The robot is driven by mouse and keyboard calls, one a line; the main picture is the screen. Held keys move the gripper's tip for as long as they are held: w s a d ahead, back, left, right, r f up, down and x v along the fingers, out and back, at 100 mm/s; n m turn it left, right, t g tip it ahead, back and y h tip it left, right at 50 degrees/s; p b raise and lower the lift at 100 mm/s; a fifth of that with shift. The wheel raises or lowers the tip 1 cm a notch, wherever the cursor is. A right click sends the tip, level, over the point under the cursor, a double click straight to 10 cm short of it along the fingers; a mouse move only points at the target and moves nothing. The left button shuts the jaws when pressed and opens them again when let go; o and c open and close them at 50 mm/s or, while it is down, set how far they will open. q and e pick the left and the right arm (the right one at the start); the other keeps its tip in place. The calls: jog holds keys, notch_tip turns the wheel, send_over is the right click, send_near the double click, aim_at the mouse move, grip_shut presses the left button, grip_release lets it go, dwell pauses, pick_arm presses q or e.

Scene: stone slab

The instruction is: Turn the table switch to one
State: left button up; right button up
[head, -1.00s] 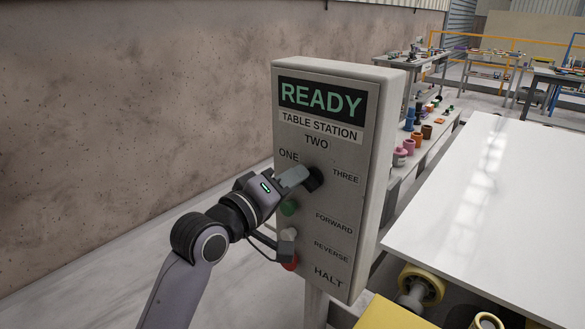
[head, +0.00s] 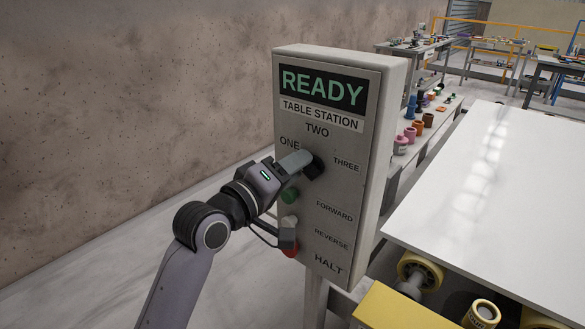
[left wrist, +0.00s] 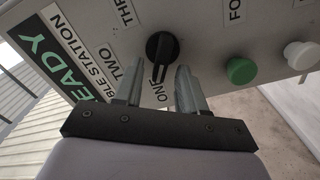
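The table switch is a black rotary knob (head: 314,166) on the grey control box (head: 386,130), among the labels ONE, TWO and THREE. In the left wrist view the knob (left wrist: 163,46) has a pale pointer line directed toward ONE. My left gripper (head: 303,163) is at the knob from the left and hides part of it in the head view. In the left wrist view its fingers (left wrist: 159,74) are apart, one on each side of the knob's lower end, with gaps visible. I cannot tell whether either finger touches it. My right gripper is not in view.
Below the knob are a green button (head: 290,195), a white button (left wrist: 301,54) and a red button (head: 291,251). The display (head: 323,90) reads READY. A large white slab (head: 480,190) lies on the right. A wall (head: 130,110) stands behind on the left.

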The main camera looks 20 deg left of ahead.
pick_arm(q)
jog(key=b+v, duration=0.1)
jog(key=v, duration=0.6)
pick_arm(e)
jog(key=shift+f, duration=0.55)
pick_arm(q)
jog(key=s+a+f+m+g+y, duration=0.1)
jog(key=s+f+m+g+y, duration=0.1)
jog(key=f, duration=0.8)
jog(key=s+f+m+g+y, duration=0.1)
jog(key=s+f+m, duration=0.1)
jog(key=f, duration=0.8)
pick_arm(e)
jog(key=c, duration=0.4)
pick_arm(q)
jog(key=s+f+m+g+y, duration=0.1)
jog(key=s+f+m+g, duration=0.2)
jog(key=s+f, duration=1)
notch_tip(320, 180, down, 4)
jog(key=m, duration=0.3)
jog(key=shift+s+d+m+g, duration=0.25)
jog(key=shift+s+m+g, duration=0.05)
jog(key=shift+s, duration=0.05)
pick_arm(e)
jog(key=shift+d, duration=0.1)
